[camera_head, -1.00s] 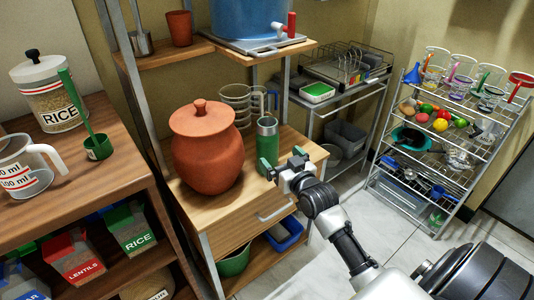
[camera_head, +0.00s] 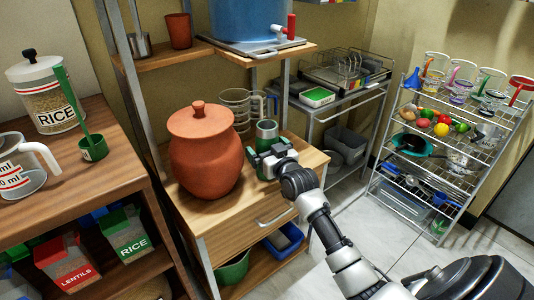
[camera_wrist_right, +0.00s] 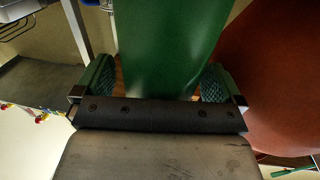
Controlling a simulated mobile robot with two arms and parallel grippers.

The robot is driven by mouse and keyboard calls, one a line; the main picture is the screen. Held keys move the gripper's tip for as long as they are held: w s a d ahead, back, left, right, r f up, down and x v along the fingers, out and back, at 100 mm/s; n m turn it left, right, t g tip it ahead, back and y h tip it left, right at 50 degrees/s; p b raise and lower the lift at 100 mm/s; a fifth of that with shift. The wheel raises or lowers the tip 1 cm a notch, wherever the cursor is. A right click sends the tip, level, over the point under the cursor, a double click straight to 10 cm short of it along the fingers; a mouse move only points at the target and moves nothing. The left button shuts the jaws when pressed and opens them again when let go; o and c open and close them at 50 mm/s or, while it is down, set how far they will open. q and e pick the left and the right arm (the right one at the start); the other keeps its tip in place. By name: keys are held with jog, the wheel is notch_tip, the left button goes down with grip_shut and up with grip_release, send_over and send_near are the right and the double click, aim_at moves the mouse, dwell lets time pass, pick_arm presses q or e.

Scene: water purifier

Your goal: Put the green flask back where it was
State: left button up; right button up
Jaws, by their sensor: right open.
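The green flask (camera_head: 267,136) with a metallic rim stands upright on the small wooden stand, just right of the clay pot. My right gripper (camera_head: 266,161) is at its lower front. In the right wrist view the flask (camera_wrist_right: 170,45) rises between the two green-padded fingers of my open right gripper (camera_wrist_right: 158,82). A gap shows beside the left finger; whether the right finger touches the flask I cannot tell. My left gripper is not in view.
The clay pot (camera_head: 205,155) stands close to the flask's left, with clear measuring jugs (camera_head: 236,108) behind. The blue water container (camera_head: 245,15) sits on the shelf above. The wooden stand top (camera_head: 310,159) is bare at the right.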

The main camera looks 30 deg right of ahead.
jog(key=c, duration=1.4)
jog(key=shift+r, duration=0.1)
